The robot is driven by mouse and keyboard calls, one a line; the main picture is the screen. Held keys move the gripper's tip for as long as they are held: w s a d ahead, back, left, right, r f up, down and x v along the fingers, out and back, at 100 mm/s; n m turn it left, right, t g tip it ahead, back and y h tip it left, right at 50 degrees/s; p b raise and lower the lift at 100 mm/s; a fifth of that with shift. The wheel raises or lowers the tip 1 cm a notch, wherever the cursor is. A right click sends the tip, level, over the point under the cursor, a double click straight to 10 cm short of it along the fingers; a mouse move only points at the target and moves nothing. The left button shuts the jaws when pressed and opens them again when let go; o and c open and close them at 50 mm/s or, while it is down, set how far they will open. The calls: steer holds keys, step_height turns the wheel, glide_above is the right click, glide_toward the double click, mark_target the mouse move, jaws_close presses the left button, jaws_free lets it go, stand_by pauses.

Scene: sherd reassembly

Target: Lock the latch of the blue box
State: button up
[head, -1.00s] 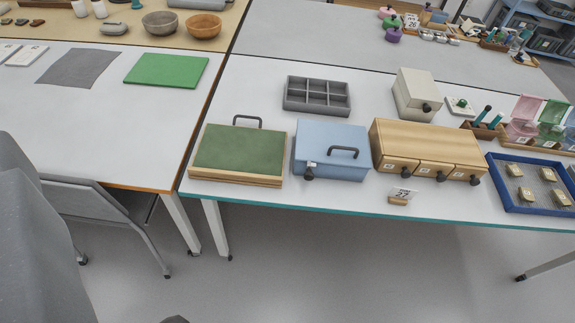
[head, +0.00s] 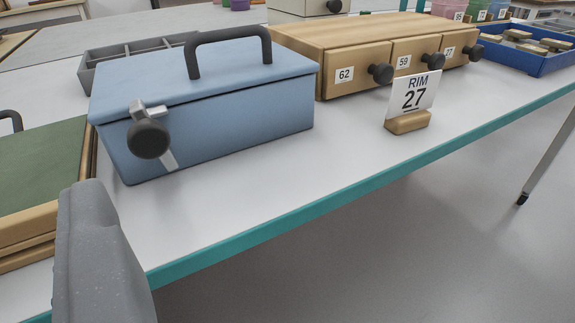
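The blue box (head: 210,110) stands on the white table with its lid down and a dark handle (head: 228,45) on top. Its latch (head: 149,138) is on the front face near the left end: a round dark knob on a light metal bar. The bar is tilted, its upper end near the lid's edge and its lower end down to the right. I cannot tell whether it is locked. A grey part of my gripper (head: 95,255) shows at the lower left, in front of the table edge and apart from the latch. Its fingertips cannot be made out clearly.
A green-topped wooden case (head: 40,180) lies close left of the box. A grey divided tray (head: 100,62) is behind. The table front (head: 300,215) is clear.

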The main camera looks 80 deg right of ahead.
steer(key=h, duration=0.1)
glide_toward(150, 147)
steer(key=s+a, duration=0.2)
steer(key=a, duration=0.1)
steer(key=shift+g, duration=0.4)
steer(key=b+x, duration=0.3)
steer(key=x, duration=1)
steer(key=shift+r+b, duration=0.1)
steer(key=shift+b, duration=0.2)
steer(key=shift+w+d+r, duration=0.1)
steer(key=shift+w+d, duration=0.3)
steer(key=shift+d, duration=0.1)
steer(key=c, duration=0.9)
